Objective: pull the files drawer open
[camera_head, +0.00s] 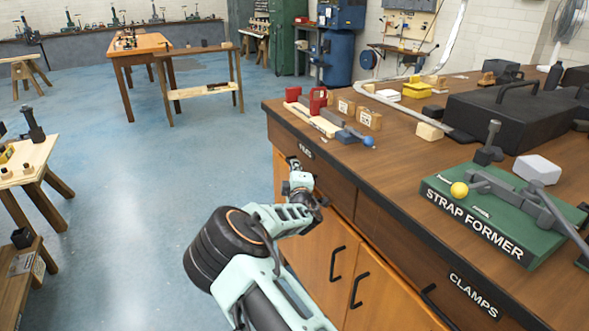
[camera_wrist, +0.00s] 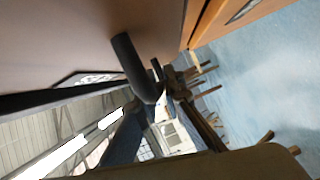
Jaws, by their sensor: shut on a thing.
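The files drawer (camera_head: 335,184) is a dark brown front under the left end of the workbench top, with a small label (camera_head: 306,152) on it. In the head view I see no clear gap around it. My gripper (camera_head: 294,165) is at this front, just left of and below the label. In the wrist view the black bar handle (camera_wrist: 130,66) stands out from the brown front (camera_wrist: 75,35), and my gripper (camera_wrist: 160,105) is shut on its end. The label (camera_wrist: 92,79) shows beside it. My gripper partly hides the handle in the head view.
Below are orange cabinet doors (camera_head: 333,285) with black handles. The clamps drawer (camera_head: 440,270) is to the right. The bench top (camera_head: 400,150) holds red tools, wooden blocks and a green strap former (camera_head: 500,215). The blue floor (camera_head: 150,200) left of the bench is clear.

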